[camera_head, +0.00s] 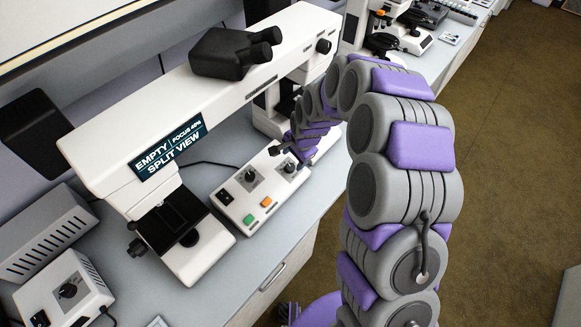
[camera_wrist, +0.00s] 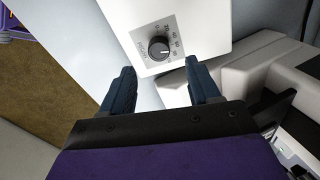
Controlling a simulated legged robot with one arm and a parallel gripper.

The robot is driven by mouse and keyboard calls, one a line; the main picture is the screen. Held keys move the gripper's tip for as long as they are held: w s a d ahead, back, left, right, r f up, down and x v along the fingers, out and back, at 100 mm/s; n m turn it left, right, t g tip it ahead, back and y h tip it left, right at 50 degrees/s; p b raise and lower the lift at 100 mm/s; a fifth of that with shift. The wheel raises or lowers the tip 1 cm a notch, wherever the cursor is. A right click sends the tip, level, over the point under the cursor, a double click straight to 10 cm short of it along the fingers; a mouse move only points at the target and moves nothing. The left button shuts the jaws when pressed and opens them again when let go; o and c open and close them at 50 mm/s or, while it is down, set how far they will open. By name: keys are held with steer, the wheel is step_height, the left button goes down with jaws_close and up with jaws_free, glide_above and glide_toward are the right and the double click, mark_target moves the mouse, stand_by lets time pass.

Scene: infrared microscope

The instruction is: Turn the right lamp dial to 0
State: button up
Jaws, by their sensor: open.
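The right lamp dial (camera_head: 289,167) is a black round knob on the sloped white control box (camera_head: 234,198) between the microscope's two stands. In the wrist view a black dial (camera_wrist: 159,48) sits on a grey plate with a printed number scale; it appears to be the same dial. Its exact setting is too small to read. My gripper (camera_head: 287,150) hangs close to the right dial in the head view. In the wrist view my gripper (camera_wrist: 160,73) is open, its two dark fingers apart on either side below the dial, with nothing between them.
A second dial (camera_head: 250,175), a green button (camera_head: 248,219) and an orange button (camera_head: 266,202) share the box. The microscope (camera_head: 200,95) stands behind, its display (camera_head: 168,147) reading "EMPTY" and "SPLIT VIEW". Another dialled box (camera_head: 62,292) stands lower left. Open floor (camera_head: 500,180) lies right.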

mark_target(291, 166)
steer(key=x, duration=0.2)
steer(key=b+x, duration=0.1)
steer(key=x, duration=0.4)
steer(key=shift+d, duration=0.3)
steer(key=shift+a+f, duration=0.15)
steer(key=shift+a, duration=0.1)
steer(key=shift+c, duration=0.7)
steer(key=c, duration=0.9)
